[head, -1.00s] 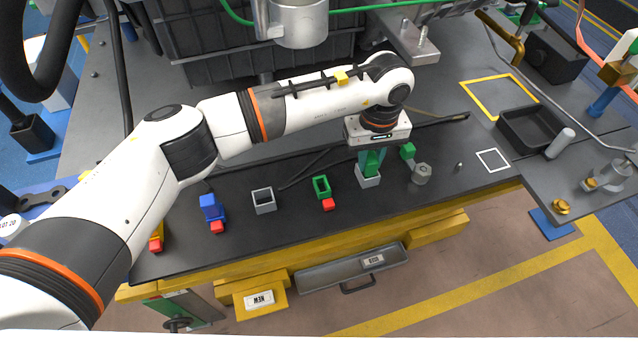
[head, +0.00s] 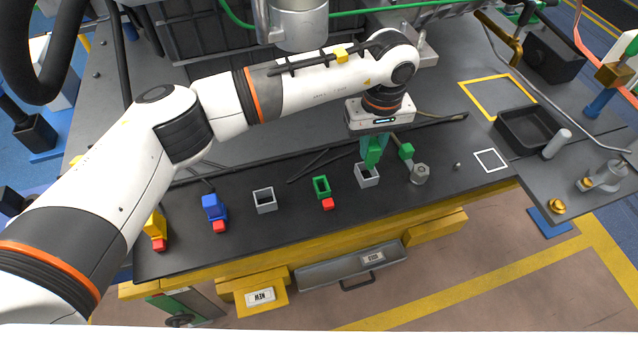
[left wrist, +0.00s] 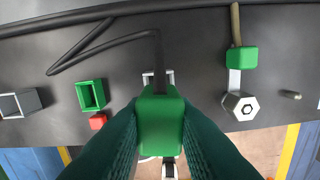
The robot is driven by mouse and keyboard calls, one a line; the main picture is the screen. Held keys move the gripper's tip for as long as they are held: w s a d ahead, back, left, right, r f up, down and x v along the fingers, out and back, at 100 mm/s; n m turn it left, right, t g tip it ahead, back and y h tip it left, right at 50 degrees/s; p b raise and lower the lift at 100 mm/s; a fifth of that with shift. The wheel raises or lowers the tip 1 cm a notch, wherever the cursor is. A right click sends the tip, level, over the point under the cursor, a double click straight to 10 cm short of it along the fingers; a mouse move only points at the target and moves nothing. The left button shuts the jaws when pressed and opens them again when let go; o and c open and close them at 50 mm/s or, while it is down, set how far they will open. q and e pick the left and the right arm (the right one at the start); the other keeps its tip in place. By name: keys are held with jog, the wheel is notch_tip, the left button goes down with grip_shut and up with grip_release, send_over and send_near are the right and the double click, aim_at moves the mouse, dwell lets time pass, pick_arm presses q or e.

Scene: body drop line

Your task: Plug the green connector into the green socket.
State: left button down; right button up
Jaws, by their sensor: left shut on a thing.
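My left gripper (head: 372,149) is shut on a green connector (left wrist: 160,122), with a black cable running from it in the left wrist view. In the head view the connector's lower end overlaps the mouth of a grey square socket (head: 367,178); I cannot tell whether it is just above or slightly inside. The green socket (head: 321,187), an open square frame with a red block in front, stands left of the gripper. It also shows in the left wrist view (left wrist: 91,95), apart from the connector. My right gripper is not in view.
Another grey socket (head: 264,201), a blue part (head: 213,206) and a yellow part (head: 155,226) stand further left. A green block (head: 406,151) with a tan cable and a grey hex nut (head: 420,175) stand close on the right. A black tray (head: 526,128) lies further right.

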pick_arm(q)
jog(key=shift+a, duration=0.1)
jog(key=shift+n, duration=0.6)
jog(key=s+a, duration=0.1)
jog(key=a, duration=0.2)
jog(key=s+a+f+b, duration=0.1)
jog(key=a, duration=0.2)
jog(key=s+a+b, duration=0.1)
jog(key=a, duration=0.2)
jog(key=shift+a+f, duration=0.1)
jog(key=shift+f, duration=0.3)
jog(key=shift+b, duration=0.35)
jog(key=shift+b, duration=0.3)
